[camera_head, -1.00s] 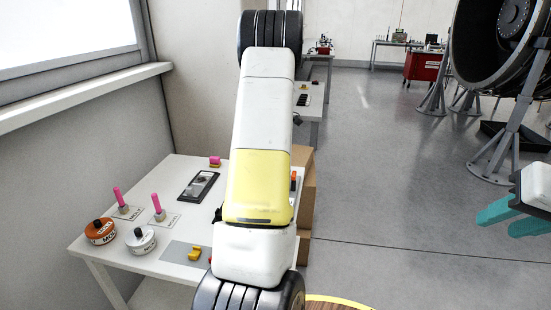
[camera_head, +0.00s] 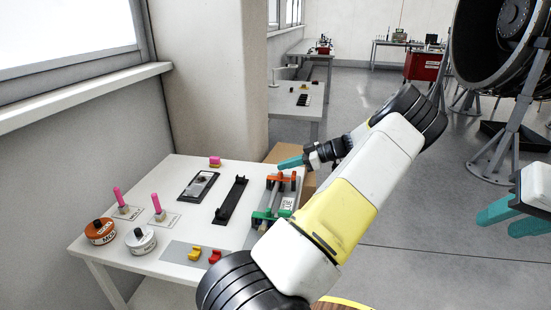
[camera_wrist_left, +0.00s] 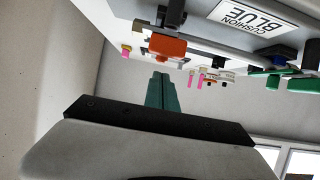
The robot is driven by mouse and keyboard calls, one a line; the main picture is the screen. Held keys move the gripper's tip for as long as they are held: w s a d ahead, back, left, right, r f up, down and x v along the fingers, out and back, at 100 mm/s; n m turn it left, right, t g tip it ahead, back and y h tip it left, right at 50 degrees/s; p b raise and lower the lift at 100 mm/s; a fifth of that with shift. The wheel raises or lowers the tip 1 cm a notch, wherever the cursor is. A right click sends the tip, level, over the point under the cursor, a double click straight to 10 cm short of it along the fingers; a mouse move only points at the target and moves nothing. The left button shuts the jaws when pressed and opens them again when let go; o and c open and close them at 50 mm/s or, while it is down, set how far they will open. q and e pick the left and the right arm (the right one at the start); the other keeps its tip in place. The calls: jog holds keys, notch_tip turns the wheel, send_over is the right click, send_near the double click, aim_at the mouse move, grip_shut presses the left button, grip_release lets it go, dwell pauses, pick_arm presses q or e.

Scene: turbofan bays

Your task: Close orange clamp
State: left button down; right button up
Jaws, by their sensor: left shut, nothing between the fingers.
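The orange clamp (camera_head: 281,178) sits at the far end of a grey fixture on the white table. It also shows in the left wrist view (camera_wrist_left: 168,47), just beyond my fingertips. My left gripper (camera_head: 284,164) is shut and empty, its teal fingers pointing left just behind and above the orange clamp. The left wrist view shows the fingers (camera_wrist_left: 161,76) together; I cannot tell whether they touch the clamp. A green clamp (camera_head: 265,216) sits at the fixture's near end. My right gripper (camera_head: 494,219) is open and empty at the right edge, away from the table.
The white table (camera_head: 168,256) also holds a black bracket (camera_head: 231,200), a black tray (camera_head: 198,185), pink pegs, an orange tin (camera_head: 100,231), a white tin (camera_head: 141,240) and small yellow and red parts. A cardboard box (camera_head: 305,185) stands behind the table's right side.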

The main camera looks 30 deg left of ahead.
pick_arm(q)
jog(key=shift+w+d+f+y, duration=0.1)
jog(key=shift+d+f+y, duration=0.25)
jog(key=shift+y, duration=0.25)
jog(key=shift+d+f+g, duration=0.2)
jog(key=shift+f+g, duration=0.1)
jog(key=shift+f, duration=0.05)
jog(key=shift+d+f, duration=0.15)
jog(key=shift+f, duration=0.1)
